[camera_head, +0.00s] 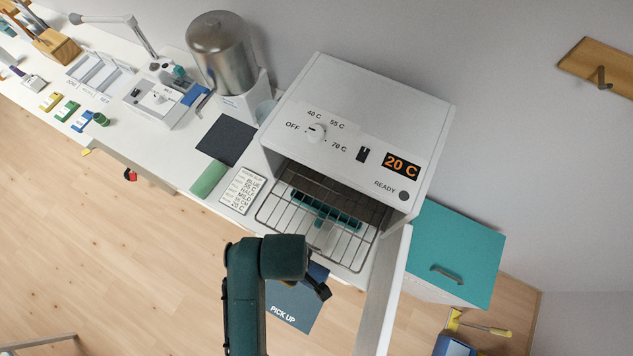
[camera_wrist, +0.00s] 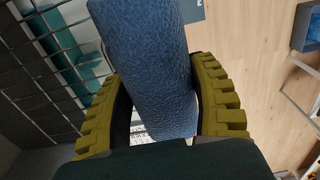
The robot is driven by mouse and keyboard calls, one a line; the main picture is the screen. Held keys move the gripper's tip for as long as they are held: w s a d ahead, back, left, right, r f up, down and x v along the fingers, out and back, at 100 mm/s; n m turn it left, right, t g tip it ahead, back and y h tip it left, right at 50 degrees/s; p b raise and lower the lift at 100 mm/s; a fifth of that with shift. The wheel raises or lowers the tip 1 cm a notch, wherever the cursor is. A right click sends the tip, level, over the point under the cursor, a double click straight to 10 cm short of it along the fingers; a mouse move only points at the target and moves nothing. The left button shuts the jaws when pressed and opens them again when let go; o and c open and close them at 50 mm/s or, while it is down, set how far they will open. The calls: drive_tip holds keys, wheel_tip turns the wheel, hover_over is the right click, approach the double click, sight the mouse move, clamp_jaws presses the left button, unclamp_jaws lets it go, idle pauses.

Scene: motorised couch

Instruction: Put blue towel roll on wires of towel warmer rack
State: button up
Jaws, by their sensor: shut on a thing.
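The blue towel roll (camera_wrist: 148,65) fills the middle of the wrist view. My gripper (camera_wrist: 157,82) is shut on it, with one yellow-green ribbed finger on each side. The wires of the towel warmer rack (camera_wrist: 62,48) show to the left of the roll in the wrist view. In the head view the rack (camera_head: 268,211) sticks out of the open front of the white towel warmer (camera_head: 350,110). My gripper (camera_head: 312,287) is just in front of the rack's front edge there, mostly hidden by my arm. I cannot tell its height over the rack.
The warmer's open door (camera_head: 393,295) stands to the right of the rack. A teal piece (camera_head: 345,217) shows beneath the wires. A dark "PICK UP" mat (camera_head: 290,308) is below the rack.

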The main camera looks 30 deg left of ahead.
drive_tip(key=p, duration=0.1)
approach(326, 220)
drive_tip(key=f, duration=0.6)
drive_tip(key=shift+s, duration=0.2)
drive_tip(key=shift+w+f+p, duration=0.25)
drive_tip(key=shift+f+p, duration=0.05)
drive_tip(key=shift+p, duration=0.05)
drive_tip(key=shift+f, duration=0.1)
drive_tip(key=o, duration=1.2)
